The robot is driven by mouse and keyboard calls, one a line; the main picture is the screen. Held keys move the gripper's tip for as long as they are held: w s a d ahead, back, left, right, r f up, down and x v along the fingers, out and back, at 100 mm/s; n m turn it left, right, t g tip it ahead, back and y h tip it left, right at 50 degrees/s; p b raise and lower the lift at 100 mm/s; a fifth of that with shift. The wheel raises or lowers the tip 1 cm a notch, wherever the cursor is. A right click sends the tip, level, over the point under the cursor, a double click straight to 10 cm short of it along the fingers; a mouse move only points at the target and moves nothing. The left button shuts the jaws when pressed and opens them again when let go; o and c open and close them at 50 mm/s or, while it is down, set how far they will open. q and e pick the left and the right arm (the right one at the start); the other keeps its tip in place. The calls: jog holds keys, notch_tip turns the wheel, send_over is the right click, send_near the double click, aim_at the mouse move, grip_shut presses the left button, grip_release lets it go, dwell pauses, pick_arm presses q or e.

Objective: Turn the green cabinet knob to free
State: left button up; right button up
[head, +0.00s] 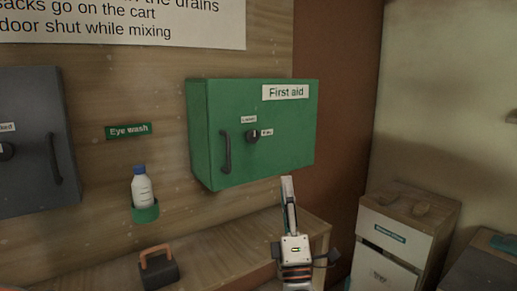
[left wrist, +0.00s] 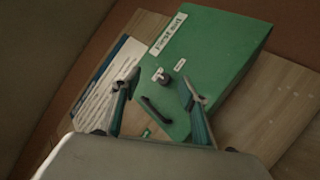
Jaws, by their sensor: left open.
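The green cabinet (head: 290,150), marked "First aid", hangs on the wooden wall with its door shut. Its dark round knob (head: 252,137) has a light mark near its top. One small label sits above the knob and one to its right; their print is too small to read surely. A dark bar handle (head: 225,152) is left of the knob. My left gripper (head: 288,181) is below and right of the knob, apart from the door. In the left wrist view my open fingers (left wrist: 160,90) frame the knob (left wrist: 161,76), with nothing between them. My right gripper is not in view.
A grey cabinet (head: 30,155) hangs at the left. A white bottle (head: 142,188) stands in a green holder (head: 146,212) under the "Eye wash" sign (head: 128,130). A dark padlock-like object (head: 158,268) sits on the wooden bench (head: 215,250). A drawer unit (head: 400,235) stands right.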

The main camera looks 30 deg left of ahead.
aim_at(254, 135)
pick_arm(q)
jog(key=w+a+r+n+g+b, duration=0.1)
jog(key=w+a+r+n+g, duration=0.15)
jog(key=r+n+g, duration=0.65)
jog(key=w+a+r+n+g, duration=0.2)
jog(key=a+n+g, duration=0.25)
jog(key=n, duration=0.95)
jog(key=shift+m+g+h, duration=0.3)
jog(key=shift+g, duration=0.05)
jog(key=x, duration=0.6)
jog(key=shift+a+r, duration=0.1)
jog(key=shift+a, duration=0.1)
grip_shut()
